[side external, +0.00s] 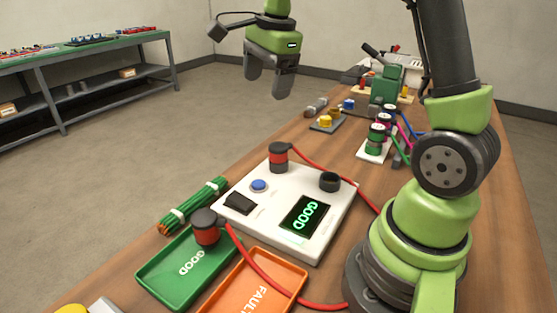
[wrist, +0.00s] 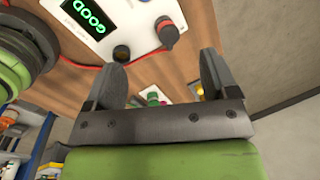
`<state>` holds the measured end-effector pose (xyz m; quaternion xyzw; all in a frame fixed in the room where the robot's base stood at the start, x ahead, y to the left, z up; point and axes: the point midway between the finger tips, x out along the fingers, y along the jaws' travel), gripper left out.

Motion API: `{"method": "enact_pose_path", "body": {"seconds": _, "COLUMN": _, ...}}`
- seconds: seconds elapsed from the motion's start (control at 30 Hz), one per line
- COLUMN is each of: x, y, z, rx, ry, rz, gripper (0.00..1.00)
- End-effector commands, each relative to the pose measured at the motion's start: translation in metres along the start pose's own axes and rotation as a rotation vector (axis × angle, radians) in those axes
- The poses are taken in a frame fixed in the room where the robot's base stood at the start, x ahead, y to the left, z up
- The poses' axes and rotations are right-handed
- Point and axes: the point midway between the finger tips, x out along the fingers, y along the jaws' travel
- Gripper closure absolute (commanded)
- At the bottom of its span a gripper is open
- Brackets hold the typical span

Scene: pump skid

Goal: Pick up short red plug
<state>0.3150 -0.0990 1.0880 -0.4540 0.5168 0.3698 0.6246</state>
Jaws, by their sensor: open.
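Two red plugs with dark caps are joined to red cable. One red plug (side external: 278,157) stands upright on the back left of the white tester box (side external: 235,212). The other red plug (side external: 206,230) stands at the box's front left corner, by the green tray. I cannot tell which is the short one. My gripper (side external: 268,86) is open and empty, high above the back of the box. In the wrist view, a red plug (wrist: 168,33) shows beyond and between the fingers (wrist: 160,70), apart from them.
The box has a blue button (side external: 258,185), a black switch, a dark socket (side external: 330,181) and a screen reading GOOD. A green GOOD tray (side external: 160,280) and an orange FAULT tray (side external: 285,268) lie in front. A green wire bundle (side external: 192,205) lies left. Pump parts crowd the back.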

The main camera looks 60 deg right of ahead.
Motion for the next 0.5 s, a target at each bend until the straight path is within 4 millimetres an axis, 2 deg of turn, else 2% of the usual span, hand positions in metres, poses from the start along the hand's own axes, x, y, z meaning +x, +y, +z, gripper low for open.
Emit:
{"method": "enact_pose_path", "body": {"seconds": 0.03, "x": 0.019, "y": -0.010, "z": -0.013, "rx": 0.116, "ry": 0.016, "rz": 0.039, "gripper": 0.20}}
{"method": "enact_pose_path", "body": {"seconds": 0.2, "x": 0.069, "y": -0.028, "z": -0.048, "rx": 0.456, "ry": 0.072, "rz": 0.121, "gripper": 0.20}}
{"method": "enact_pose_path", "body": {"seconds": 0.33, "x": 0.091, "y": -0.032, "z": -0.064, "rx": 0.604, "ry": 0.102, "rz": 0.153, "gripper": 0.20}}
{"method": "enact_pose_path", "body": {"seconds": 0.5, "x": 0.111, "y": -0.029, "z": -0.070, "rx": 0.661, "ry": 0.116, "rz": 0.167, "gripper": 0.20}}
